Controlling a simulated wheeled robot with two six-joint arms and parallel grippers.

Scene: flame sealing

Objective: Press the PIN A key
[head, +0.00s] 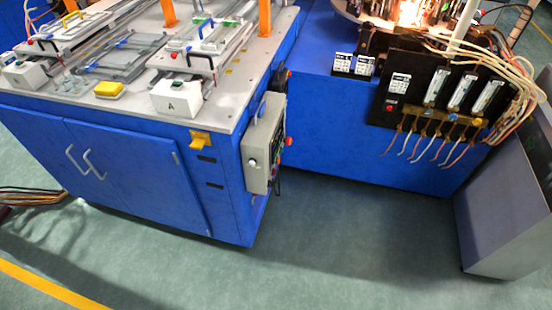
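A white box marked "A" (178,104) stands at the front right corner of the grey tabletop on the blue cabinet. No writing that says "PIN A" can be read at this size. A second white box (24,76) stands at the front left of the same tabletop, its marking too small to read. A yellow block (109,90) lies between the two boxes. Neither of my grippers is in view.
Fixtures with handles (205,52) cover the tabletop (135,106). A grey control box (262,150) sticks out from the blue cabinet's (120,165) right side. A machine with flames (412,12), gauges and loose tubes stands at right. The green floor (330,250) in front is clear.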

